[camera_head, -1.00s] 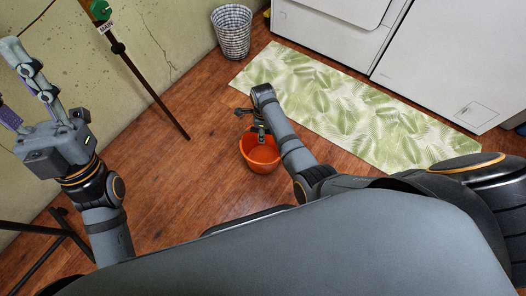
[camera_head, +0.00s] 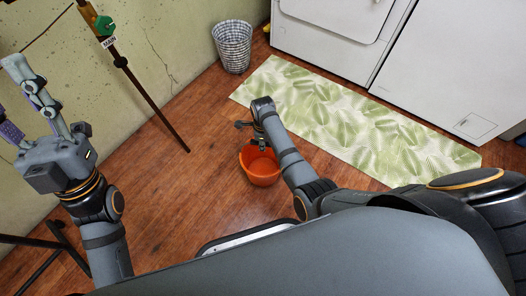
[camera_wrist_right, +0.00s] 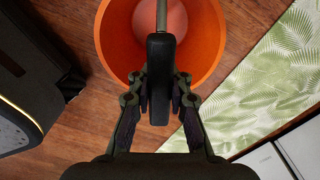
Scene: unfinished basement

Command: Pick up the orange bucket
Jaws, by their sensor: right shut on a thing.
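The orange bucket (camera_head: 261,172) is below my right gripper (camera_head: 261,146) in the head view. In the right wrist view the bucket (camera_wrist_right: 209,32) fills the top middle, its open mouth facing the camera. My right gripper (camera_wrist_right: 160,95) is shut on the dark grip of the bucket's handle (camera_wrist_right: 160,62), above the near rim. Whether the bucket's base touches the floor I cannot tell. My left gripper (camera_head: 20,98) is raised at the left edge, with its fingers apart and empty, far from the bucket.
A leaf-patterned mat (camera_head: 350,120) lies right of the bucket, before white appliances (camera_head: 440,70). A checked basket (camera_head: 233,47) stands by the wall. A dark pole with a green tag (camera_head: 150,105) leans at the left. Wooden floor (camera_head: 185,185) left of the bucket is clear.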

